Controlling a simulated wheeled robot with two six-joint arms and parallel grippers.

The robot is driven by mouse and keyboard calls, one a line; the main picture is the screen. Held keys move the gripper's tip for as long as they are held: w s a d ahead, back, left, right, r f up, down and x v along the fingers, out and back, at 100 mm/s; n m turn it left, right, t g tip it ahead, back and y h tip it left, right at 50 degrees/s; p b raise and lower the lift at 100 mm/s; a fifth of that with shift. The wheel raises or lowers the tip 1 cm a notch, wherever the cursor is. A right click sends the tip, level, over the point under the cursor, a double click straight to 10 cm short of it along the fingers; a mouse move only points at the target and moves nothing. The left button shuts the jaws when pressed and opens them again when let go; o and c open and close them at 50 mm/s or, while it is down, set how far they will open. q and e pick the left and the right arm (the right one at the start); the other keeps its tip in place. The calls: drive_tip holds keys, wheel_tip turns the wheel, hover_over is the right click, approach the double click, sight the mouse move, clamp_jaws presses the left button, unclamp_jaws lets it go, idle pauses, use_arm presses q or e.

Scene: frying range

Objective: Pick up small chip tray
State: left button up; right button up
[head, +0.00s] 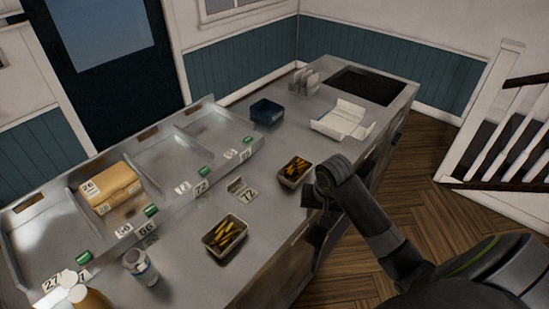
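Two open trays of yellow chips stand on the steel counter (180,262). The smaller-looking chip tray (292,182) is near the counter's front edge, just left of my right arm. The other chip tray (225,252) is nearer to me and further left. My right gripper (314,222) hangs at the counter's front edge, just below and right of the smaller-looking tray. It appears apart from both trays, and its dark fingers are too unclear to tell open from shut. My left gripper is out of view.
A numbered card (241,188) lies between the trays. A white shaker (140,267) and a bottle (90,298) stand at the near left. Metal bays (160,165) with a brown box (110,185) line the back. A dark blue container (266,111) and white open box (343,119) are further off.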

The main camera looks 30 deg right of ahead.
drive_tip(key=w+d+r, duration=0.1)
drive_tip(key=w, duration=0.1)
drive_tip(key=w+r+m, duration=0.1)
drive_tip(key=w+r, duration=0.1)
drive_tip(key=w+d+r+m, duration=0.1)
drive_tip(key=w, duration=0.1)
drive_tip(key=shift+d+r, duration=0.3)
drive_tip(key=shift+r, duration=0.05)
drive_tip(key=w+d+r+m, duration=0.35)
drive_tip(key=w+r, duration=0.35)
drive_tip(key=r, duration=0.4)
drive_tip(key=b, duration=0.9)
hover_over(302, 177)
drive_tip(key=d, duration=0.1)
drive_tip(key=shift+m+g+y, duration=0.3)
drive_tip(key=shift+m+y, duration=0.1)
drive_tip(key=shift+m, duration=0.05)
wheel_tip(302, 177, down, 12)
drive_tip(key=shift+d+r, duration=0.1)
drive_tip(key=shift+r, duration=0.05)
drive_tip(key=f, duration=0.2)
drive_tip(key=a+f+p, duration=0.1)
drive_tip(key=f, duration=0.2)
drive_tip(key=shift+w+f, duration=0.1)
drive_tip(key=shift+f, duration=0.25)
drive_tip(key=shift+c, duration=0.2)
clamp_jaws()
